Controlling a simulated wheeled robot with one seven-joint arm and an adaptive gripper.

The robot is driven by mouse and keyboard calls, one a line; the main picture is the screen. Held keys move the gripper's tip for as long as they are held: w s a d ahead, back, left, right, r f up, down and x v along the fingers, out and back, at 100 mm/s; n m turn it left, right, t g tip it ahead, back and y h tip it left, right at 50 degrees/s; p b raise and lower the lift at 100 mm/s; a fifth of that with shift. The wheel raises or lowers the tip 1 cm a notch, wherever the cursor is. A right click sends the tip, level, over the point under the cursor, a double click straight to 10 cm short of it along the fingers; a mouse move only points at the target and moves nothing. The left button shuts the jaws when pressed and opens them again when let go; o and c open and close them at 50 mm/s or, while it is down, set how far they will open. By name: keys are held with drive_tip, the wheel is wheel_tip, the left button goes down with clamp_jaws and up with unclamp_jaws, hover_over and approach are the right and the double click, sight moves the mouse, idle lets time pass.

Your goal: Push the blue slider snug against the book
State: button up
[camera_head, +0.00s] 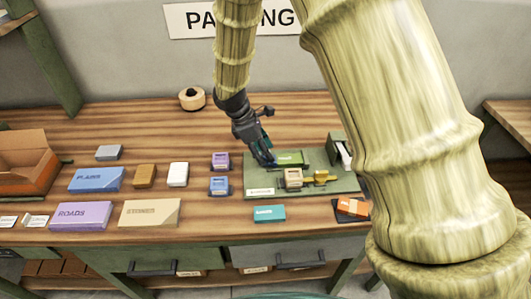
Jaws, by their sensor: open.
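A green board (350,185) lies on the bench. A green book (291,158) lies on its back part, and a tan block (293,178) stands in front of the book. My gripper (266,157) is over the board's back left, fingers pointing down, open, close to the book's left end. Dark blue-teal shapes show at the fingertips. I cannot tell whether they are only my fingers or partly the blue slider. No separate blue slider is clearly visible on the board. Contact between fingers and board or book cannot be made out.
A yellow piece (325,177) and a green upright with a white part (340,152) are at the board's right. Purple (220,161) and blue (219,186) boxes stand left of it. A teal box (269,213) and an orange box (353,207) lie in front.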

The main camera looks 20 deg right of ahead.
drive_tip(key=v, duration=1)
drive_tip(key=shift+r, duration=0.15)
drive_tip(key=shift+a, duration=0.1)
